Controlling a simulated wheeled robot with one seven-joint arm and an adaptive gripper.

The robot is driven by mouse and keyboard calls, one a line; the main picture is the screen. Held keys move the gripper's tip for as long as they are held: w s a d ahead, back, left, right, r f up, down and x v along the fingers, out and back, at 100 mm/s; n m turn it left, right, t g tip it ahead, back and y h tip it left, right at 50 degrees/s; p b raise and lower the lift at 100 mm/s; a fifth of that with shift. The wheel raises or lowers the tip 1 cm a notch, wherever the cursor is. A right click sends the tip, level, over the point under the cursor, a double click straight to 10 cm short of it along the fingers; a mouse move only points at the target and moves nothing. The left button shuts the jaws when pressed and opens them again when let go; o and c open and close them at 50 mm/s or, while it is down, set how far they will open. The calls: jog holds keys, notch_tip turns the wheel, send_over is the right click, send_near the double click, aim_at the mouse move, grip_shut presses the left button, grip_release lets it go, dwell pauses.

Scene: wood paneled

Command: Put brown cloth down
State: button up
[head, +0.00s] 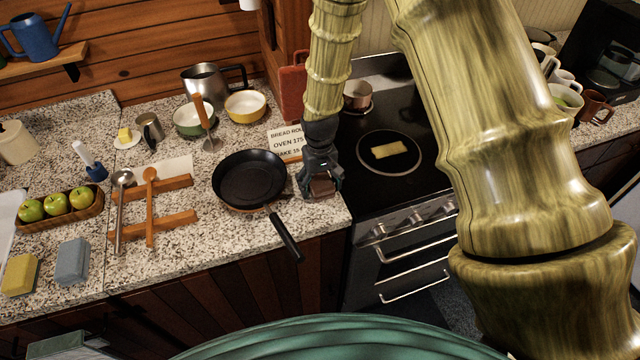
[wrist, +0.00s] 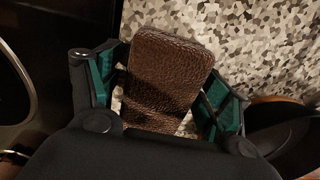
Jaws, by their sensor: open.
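The brown cloth (wrist: 169,72) looks like a dark brown, leather-textured folded block in the wrist view. It lies on the speckled granite counter, between the two green-padded fingers of my gripper (wrist: 160,95). The fingers are apart, with counter showing between them and the cloth's sides. In the head view, my gripper (head: 320,185) is low over the counter, right of the black frying pan, and the brown cloth (head: 322,188) shows at its fingertips. The cloth's near end is hidden by the gripper body in the wrist view.
A frying pan (head: 250,178) is close left of my gripper, its handle over the counter's front edge. The stove (head: 400,190) is close on the right, with a yellowish slab (head: 389,150) on it. A recipe card (head: 286,139) and red board (head: 292,94) are behind.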

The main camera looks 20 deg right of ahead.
aim_at(320, 178)
jog(key=shift+w+r+b, duration=0.1)
jog(key=shift+r+b, duration=0.25)
jog(key=shift+r, duration=0.2)
jog(key=shift+r+b, duration=1.95)
jog(key=shift+r, duration=3.65)
